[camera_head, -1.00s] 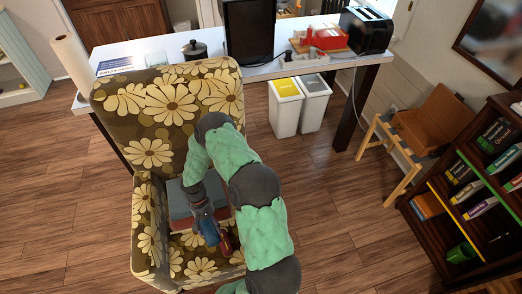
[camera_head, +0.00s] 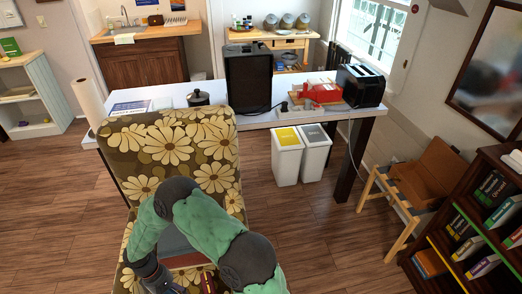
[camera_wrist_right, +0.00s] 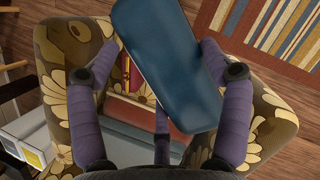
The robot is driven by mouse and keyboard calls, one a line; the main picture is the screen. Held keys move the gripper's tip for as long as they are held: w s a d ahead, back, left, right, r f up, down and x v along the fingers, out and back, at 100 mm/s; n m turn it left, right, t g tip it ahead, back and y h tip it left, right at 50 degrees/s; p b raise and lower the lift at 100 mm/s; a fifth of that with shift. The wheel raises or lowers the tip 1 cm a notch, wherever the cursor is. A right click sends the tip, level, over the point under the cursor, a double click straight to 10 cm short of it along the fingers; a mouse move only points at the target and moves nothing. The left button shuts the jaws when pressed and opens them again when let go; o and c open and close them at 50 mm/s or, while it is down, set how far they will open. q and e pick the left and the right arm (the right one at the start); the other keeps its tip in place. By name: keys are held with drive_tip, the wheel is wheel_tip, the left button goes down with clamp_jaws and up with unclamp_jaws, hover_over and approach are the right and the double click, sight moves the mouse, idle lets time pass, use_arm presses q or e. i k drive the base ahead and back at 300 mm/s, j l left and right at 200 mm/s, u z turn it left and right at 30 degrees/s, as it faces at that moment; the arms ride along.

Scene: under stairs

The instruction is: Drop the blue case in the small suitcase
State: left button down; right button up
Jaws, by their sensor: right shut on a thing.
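The blue case (camera_wrist_right: 165,60) is a smooth, rounded oblong. My right gripper (camera_wrist_right: 155,62) is shut on it, with purple fingers around it, above the flowered armchair (camera_wrist_right: 60,50). In the head view my green right arm reaches down over the armchair (camera_head: 170,140), and its gripper is partly cut off at the bottom edge. A grey and red box-like thing lies on the seat below the case (camera_wrist_right: 125,108), probably the small suitcase. It also shows behind my arm in the head view (camera_head: 183,259). The blue case hides part of it. My left gripper is out of view.
A small red and yellow item (camera_wrist_right: 127,70) lies on the chair beside the box. A white table (camera_head: 262,118) with a toaster (camera_head: 362,85) stands behind the chair. Two bins (camera_head: 287,160) stand under it. A bookshelf (camera_head: 480,215) is at the right.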

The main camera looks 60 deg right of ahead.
sight(413, 185)
drive_tip(key=k+z, duration=0.1)
drive_tip(key=z, duration=0.25)
drive_tip(key=k+z, duration=0.1)
drive_tip(key=z, duration=0.25)
drive_tip(key=l+z, duration=0.1)
drive_tip(key=z, duration=0.25)
drive_tip(key=i+l+z, duration=0.15)
drive_tip(key=l+z, duration=0.2)
drive_tip(key=i+l+z, duration=0.15)
drive_tip(key=l+z, duration=0.25)
drive_tip(key=l, duration=0.15)
drive_tip(key=i+l+z, duration=0.35)
drive_tip(key=i+l, duration=1.4)
drive_tip(key=i, duration=0.25)
